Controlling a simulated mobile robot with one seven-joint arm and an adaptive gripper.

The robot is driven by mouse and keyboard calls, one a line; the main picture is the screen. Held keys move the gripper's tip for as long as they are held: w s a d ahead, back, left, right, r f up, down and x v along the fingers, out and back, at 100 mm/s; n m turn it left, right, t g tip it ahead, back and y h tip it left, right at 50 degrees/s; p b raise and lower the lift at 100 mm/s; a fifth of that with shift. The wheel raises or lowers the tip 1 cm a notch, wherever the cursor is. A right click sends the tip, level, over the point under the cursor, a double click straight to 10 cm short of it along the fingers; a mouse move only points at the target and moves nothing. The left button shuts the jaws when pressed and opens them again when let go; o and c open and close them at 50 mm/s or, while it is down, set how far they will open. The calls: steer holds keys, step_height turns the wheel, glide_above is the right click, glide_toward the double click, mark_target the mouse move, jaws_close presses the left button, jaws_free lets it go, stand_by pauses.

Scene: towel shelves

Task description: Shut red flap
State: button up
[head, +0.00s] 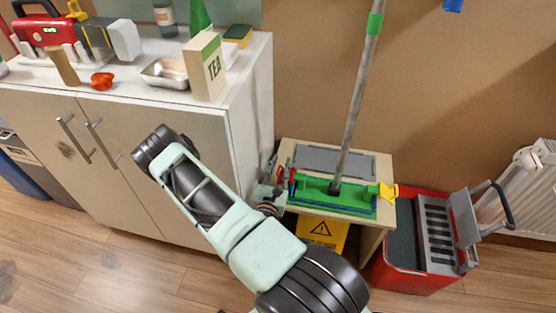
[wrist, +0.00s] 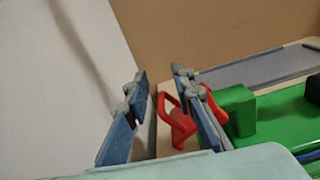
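The red flap (head: 292,178) is at the left end of the green mop head (head: 335,199), beside my gripper (head: 272,180). In the wrist view the red flap (wrist: 181,127) stands up as a looped shape from the end of the green mop head (wrist: 285,112). My gripper (wrist: 160,76) is open, its two fingers apart. The right finger passes in front of the red flap and hides part of it; red shows on both sides of that finger. I cannot tell whether they touch. The left finger is beside the white cabinet side.
The mop handle (head: 359,95) rises from the mop head, which lies on a small wooden stand (head: 383,165). A yellow flap (head: 388,192) is at its right end. The white cabinet (head: 251,120) stands close on the left.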

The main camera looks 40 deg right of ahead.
steer(key=shift+d, duration=0.1)
steer(key=shift+c, duration=0.2)
jaws_close()
steer(key=shift+s+f, duration=0.1)
stand_by(0.6)
steer(key=shift+f+n, duration=0.1)
steer(key=shift+n, duration=0.3)
steer(key=f+n, duration=0.1)
steer(key=n, duration=0.1)
steer(key=shift+f+n, duration=0.1)
steer(key=shift+n, duration=0.2)
steer(key=f+n, duration=0.1)
steer(key=n, duration=0.1)
steer(key=shift+f+n+p, duration=0.15)
steer(key=shift+n+p, duration=0.15)
steer(key=shift+p, duration=0.05)
steer(key=shift+o, duration=0.2)
jaws_free()
